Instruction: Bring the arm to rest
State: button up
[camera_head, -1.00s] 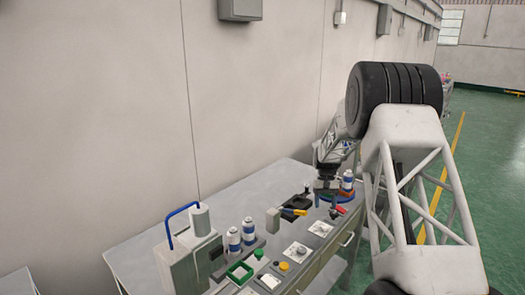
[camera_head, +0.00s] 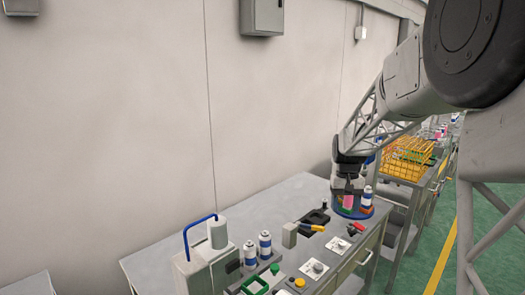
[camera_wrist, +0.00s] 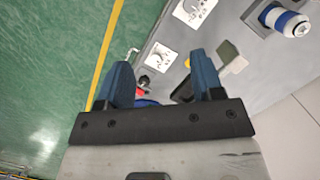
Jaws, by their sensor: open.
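My gripper (camera_head: 348,192) hangs over the right end of the grey bench (camera_head: 295,195) in the head view, beside a blue-and-white can (camera_head: 367,197) on a round blue base (camera_head: 352,213). A small pink patch shows between the fingers in that view; I cannot tell what it is. In the wrist view my gripper's blue fingers (camera_wrist: 163,78) are spread apart with nothing held between them. Part of a blue thing shows low between them, partly hidden by my gripper.
Two cans (camera_head: 257,250), a crimping machine (camera_head: 208,262) with a blue hose, and a green frame (camera_head: 255,286) stand at the front left. A yellow-handled tool (camera_head: 305,227) lies mid-bench. A yellow basket (camera_head: 407,158) stands beyond. Green floor is open at right.

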jog(key=s+a+r+t, duration=0.1)
jog(key=s+a+r, duration=0.15)
jog(key=s, duration=0.75)
jog(key=s+a+r+t, duration=0.1)
jog(key=s+a+r, duration=0.15)
jog(key=s, duration=0.75)
jog(key=s+a+r+t, duration=0.1)
jog(key=s+r, duration=0.2)
jog(key=s, duration=0.7)
jog(key=s+a+f+t, duration=0.1)
jog(key=s+f, duration=0.1)
jog(key=s, duration=0.9)
jog(key=shift+s+a+f+n+t, duration=0.15)
jog(key=shift+a+f+n+t, duration=0.1)
jog(key=shift+a+n+t, duration=0.15)
